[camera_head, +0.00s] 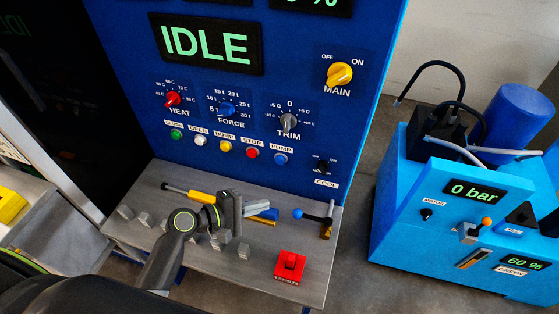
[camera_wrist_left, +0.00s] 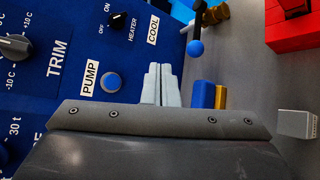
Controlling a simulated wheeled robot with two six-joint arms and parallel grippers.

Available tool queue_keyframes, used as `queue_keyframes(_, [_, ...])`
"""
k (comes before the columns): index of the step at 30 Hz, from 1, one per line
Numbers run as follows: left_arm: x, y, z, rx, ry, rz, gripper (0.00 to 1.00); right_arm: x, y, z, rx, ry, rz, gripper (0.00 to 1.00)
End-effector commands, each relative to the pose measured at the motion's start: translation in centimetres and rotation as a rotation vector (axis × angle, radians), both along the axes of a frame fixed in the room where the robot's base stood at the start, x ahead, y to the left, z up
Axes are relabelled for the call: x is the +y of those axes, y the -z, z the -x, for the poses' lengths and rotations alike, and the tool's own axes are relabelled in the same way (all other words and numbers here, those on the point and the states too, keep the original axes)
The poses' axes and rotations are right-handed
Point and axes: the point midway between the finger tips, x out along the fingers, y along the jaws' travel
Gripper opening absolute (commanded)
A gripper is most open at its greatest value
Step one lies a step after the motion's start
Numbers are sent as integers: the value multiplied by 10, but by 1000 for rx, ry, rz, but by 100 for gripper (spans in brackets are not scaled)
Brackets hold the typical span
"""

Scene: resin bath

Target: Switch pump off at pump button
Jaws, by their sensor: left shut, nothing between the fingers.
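The pump button (camera_head: 280,159) is a round blue button under a PUMP label, at the right end of a row of buttons on the blue panel. In the left wrist view the pump button (camera_wrist_left: 111,82) has a pale ring and sits left of my fingers. My left gripper (camera_head: 262,207) is over the grey ledge, below the button and apart from it. Its two pale fingers (camera_wrist_left: 161,84) are shut together with nothing between them. I cannot tell from these views whether the button is pressed in. My right gripper is not in view.
A blue-knobbed lever (camera_head: 298,213) and a red switch block (camera_head: 289,265) are on the ledge right of my gripper. A yellow-handled tool (camera_head: 200,196) lies behind it. The stop button (camera_head: 252,152) is beside the pump button. A blue machine (camera_head: 440,215) stands at the right.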

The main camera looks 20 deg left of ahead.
Motion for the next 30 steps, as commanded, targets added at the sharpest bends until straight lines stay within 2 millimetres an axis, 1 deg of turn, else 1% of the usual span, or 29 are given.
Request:
queue_keyframes(1, [0,-4,-6,12,-18,47,0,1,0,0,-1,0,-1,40])
queue_keyframes(3, [0,-8,-12,25,-35,101,0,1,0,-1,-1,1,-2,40])
queue_keyframes(6, [1,-11,-16,38,-51,145,0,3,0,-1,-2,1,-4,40])
queue_keyframes(12, [1,-12,-18,42,-56,158,0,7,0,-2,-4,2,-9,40])
queue_keyframes(20, [1,-12,-20,40,-55,156,0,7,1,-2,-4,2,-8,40])
queue_keyframes(25, [0,-11,-36,37,-53,155,0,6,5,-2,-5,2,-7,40])
queue_keyframes(30, [-1,-10,-61,37,-53,153,0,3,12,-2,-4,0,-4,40])
